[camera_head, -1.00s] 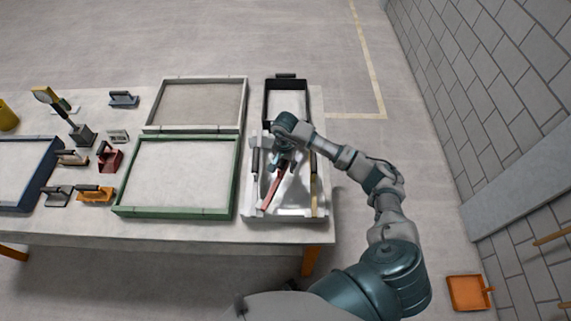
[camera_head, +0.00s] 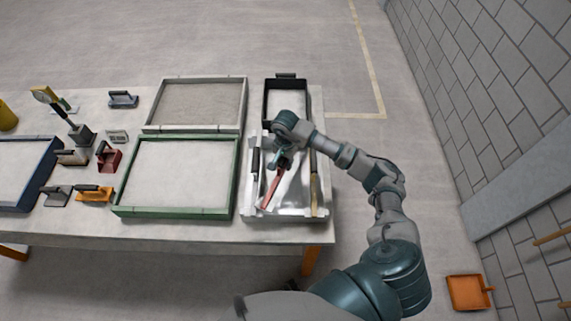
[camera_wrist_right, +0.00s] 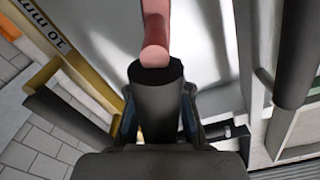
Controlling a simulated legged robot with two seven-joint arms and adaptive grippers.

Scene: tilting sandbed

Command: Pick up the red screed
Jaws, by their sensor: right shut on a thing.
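The red screed (camera_head: 271,190) lies at a slant over the white tray (camera_head: 250,214) at the right end of the table. It also shows in the right wrist view (camera_wrist_right: 156,35), with its dark handle (camera_wrist_right: 158,100) between my fingers. My right gripper (camera_head: 284,160) is shut on that handle, over the middle of the tray. In the head view the gripper hides the handle end. I cannot tell whether the screed still touches the tray. My left gripper is not in view.
A dark-handled tool (camera_head: 255,165) and a yellow-edged tool (camera_head: 314,190) lie on either side in the tray. A black box (camera_head: 287,81) stands behind it. A green-framed sandbed (camera_head: 125,185) is to the left. An orange dustpan (camera_head: 468,292) lies on the floor.

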